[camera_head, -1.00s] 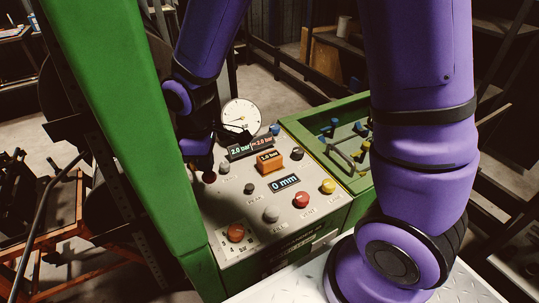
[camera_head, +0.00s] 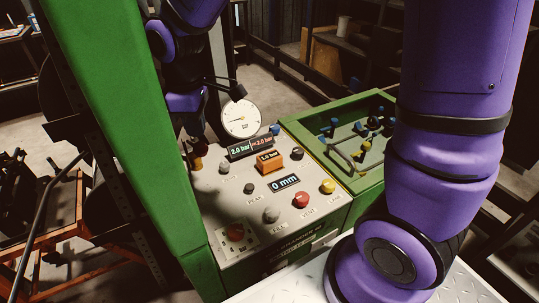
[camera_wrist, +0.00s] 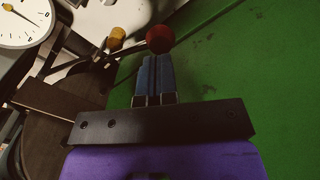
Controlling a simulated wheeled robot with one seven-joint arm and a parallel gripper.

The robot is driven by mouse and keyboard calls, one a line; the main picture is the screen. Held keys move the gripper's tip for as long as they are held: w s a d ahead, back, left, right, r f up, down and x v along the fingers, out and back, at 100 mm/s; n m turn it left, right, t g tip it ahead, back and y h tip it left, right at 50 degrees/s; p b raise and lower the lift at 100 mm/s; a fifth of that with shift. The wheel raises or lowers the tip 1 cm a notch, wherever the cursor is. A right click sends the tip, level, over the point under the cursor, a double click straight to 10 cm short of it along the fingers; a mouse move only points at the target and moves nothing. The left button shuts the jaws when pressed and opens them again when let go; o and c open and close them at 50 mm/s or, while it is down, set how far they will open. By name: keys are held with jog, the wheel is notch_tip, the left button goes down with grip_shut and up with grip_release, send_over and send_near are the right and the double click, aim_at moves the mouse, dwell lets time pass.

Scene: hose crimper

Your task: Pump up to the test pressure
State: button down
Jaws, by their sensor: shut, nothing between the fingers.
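The control panel (camera_head: 318,213) has a green screen (camera_head: 240,152) reading 2.0 bar and a red one (camera_head: 262,145) also reading about 2.0 bar. A round white gauge (camera_head: 241,118) stands behind them; it also shows in the wrist view (camera_wrist: 22,24). My gripper (camera_wrist: 157,57) is shut and empty. In the wrist view a red ball knob (camera_wrist: 160,38) lies just beyond its fingertips; I cannot tell whether they touch. A yellow knob (camera_wrist: 117,33) is to its left. In the head view the fingertips are hard to make out beside the green post.
An orange box (camera_head: 268,163) reads 1.0 bar and a display (camera_head: 284,183) reads 0 mm. Red (camera_head: 301,200), yellow (camera_head: 328,186) and grey (camera_head: 271,214) buttons surround them. A green post (camera_head: 120,130) stands close on the left. A green tray (camera_head: 375,178) with fittings is at right.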

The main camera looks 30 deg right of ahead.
jog(key=shift+f, duration=0.1)
dwell(0.7)
dwell(2.3)
dwell(0.8)
notch_tip(320, 180, down, 11)
jog(key=s, duration=0.2)
jog(key=r, duration=0.3)
jog(key=w+r, duration=0.1)
jog(key=r, duration=0.3)
jog(key=w+r, duration=0.1)
jog(key=r, duration=0.3)
jog(key=shift+r, duration=0.2)
dwell(0.4)
jog(key=shift+f, duration=0.1)
dwell(0.7)
